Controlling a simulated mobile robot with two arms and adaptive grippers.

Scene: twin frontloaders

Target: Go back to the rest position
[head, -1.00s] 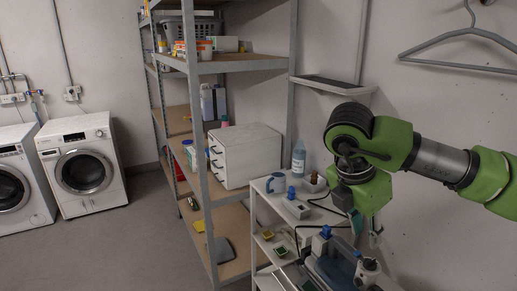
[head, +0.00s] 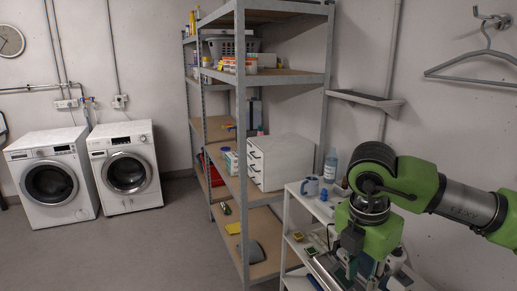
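My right gripper (head: 350,256) hangs from the green arm at the lower right in the head view, pointing down over a small white shelf cart (head: 297,228). Its fingers overlap grey equipment behind them, so I cannot tell whether they are open or shut or whether they touch anything. My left gripper is not in view. Two white front-loading washers stand at the left: one left (head: 51,182) and one right (head: 126,172). Both round doors look shut.
A tall metal shelf (head: 242,150) with a basket, boxes and a white drawer unit (head: 281,161) stands mid-view. A mug (head: 311,186) and a bottle (head: 330,166) are on the cart. A hanger (head: 480,65) hangs on the right wall. The floor (head: 130,250) before the washers is clear.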

